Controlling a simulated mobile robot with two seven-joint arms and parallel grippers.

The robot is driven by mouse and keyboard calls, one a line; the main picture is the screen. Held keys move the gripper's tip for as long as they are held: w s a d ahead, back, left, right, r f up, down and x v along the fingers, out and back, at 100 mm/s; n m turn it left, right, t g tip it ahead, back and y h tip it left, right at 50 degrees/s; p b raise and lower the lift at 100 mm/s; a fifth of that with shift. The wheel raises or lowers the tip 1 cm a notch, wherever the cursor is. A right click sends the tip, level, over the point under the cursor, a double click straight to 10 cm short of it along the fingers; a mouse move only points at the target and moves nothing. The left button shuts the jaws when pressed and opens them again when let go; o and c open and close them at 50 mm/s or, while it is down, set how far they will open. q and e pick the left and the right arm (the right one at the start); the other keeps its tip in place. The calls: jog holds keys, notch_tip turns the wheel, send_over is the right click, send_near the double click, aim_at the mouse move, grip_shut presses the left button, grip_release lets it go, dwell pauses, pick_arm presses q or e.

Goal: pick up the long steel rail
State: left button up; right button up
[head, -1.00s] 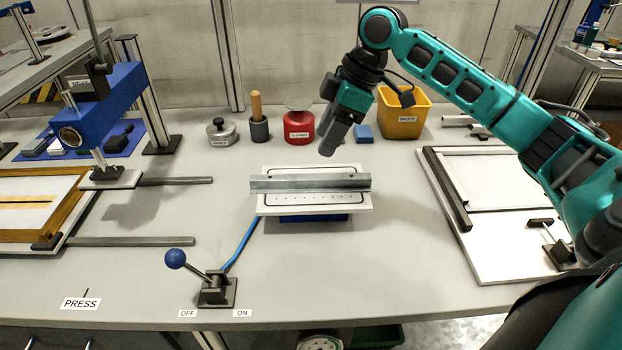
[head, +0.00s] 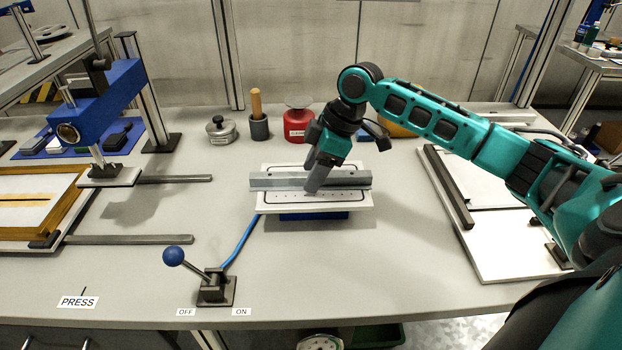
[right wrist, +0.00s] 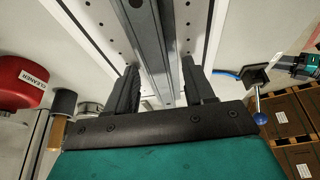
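The long steel rail (head: 270,180) lies across the white perforated plate (head: 280,205), which sits raised on a blue base. My right gripper (head: 312,188) points down at the rail, right of its middle, and covers a small part of it. In the right wrist view the rail (right wrist: 158,45) runs between the two dark fingers of the open right gripper (right wrist: 162,85), with a gap on each side. Whether the fingertips reach down past the rail's top is hard to tell. My left gripper is not in view.
A lever switch (head: 215,285) with a blue knob stands front left of the plate. A blue press (head: 100,105) stands at left. A white framed board (head: 500,240) lies at right.

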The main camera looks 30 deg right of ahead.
jog(key=c, duration=0.8)
jog(key=shift+r, duration=0.1)
